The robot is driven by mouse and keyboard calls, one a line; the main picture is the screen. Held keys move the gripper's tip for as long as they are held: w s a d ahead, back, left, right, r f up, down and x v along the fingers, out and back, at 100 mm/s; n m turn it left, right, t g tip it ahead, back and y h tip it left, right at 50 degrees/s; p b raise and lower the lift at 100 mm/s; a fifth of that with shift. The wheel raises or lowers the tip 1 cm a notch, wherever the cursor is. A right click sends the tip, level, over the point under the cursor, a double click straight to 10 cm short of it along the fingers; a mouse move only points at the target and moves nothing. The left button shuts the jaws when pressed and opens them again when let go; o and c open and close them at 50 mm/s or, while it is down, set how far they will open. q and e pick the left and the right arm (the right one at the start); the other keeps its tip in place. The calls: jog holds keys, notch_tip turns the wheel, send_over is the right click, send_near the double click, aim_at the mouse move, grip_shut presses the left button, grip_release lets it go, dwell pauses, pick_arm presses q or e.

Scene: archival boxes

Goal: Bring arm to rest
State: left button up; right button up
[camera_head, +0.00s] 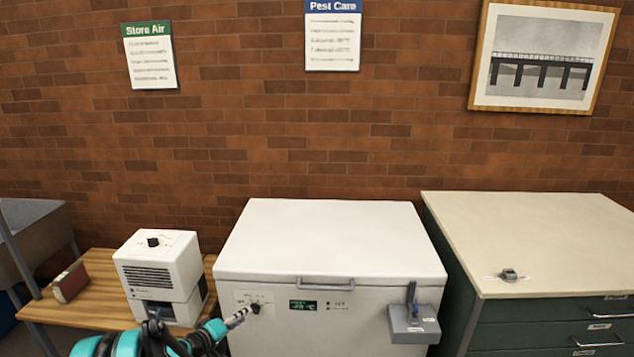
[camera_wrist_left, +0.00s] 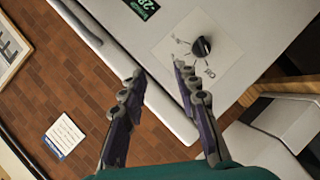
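My left gripper (camera_head: 238,317) is in front of the white chest freezer (camera_head: 330,240), at the lower left of its front face. In the left wrist view my left gripper (camera_wrist_left: 159,72) has its two fingers apart with nothing between them. The freezer's dark control knob (camera_head: 256,308) is just right of the fingertips in the head view. The knob (camera_wrist_left: 202,47) lies beyond the right finger in the wrist view, and I see no contact. The green display (camera_head: 303,305) shows beside the knob, too small to read surely. My right gripper is not in view.
A white box-shaped device (camera_head: 160,270) and a dark red book (camera_head: 70,283) stand on the wooden table (camera_head: 100,300) at left. A grey box with a padlock-like part (camera_head: 414,322) hangs on the freezer front. A green drawer cabinet (camera_head: 540,240) stands at right.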

pick_arm(q)
jog(key=s+d+r+m+g+y, duration=0.1)
jog(key=s+d+r+m+g, duration=0.1)
jog(key=s+d+r, duration=0.35)
jog(key=s+d+r+m+g+y, duration=0.1)
jog(key=s+d+r+m+g, duration=0.1)
jog(key=s+r, duration=0.65)
jog(key=s+m+g+y, duration=0.1)
jog(key=s+m+y, duration=0.2)
jog(key=s, duration=2)
jog(key=shift+s+a+f+y, duration=0.15)
jog(key=shift+a+f+y, duration=0.25)
jog(key=shift+y, duration=0.3)
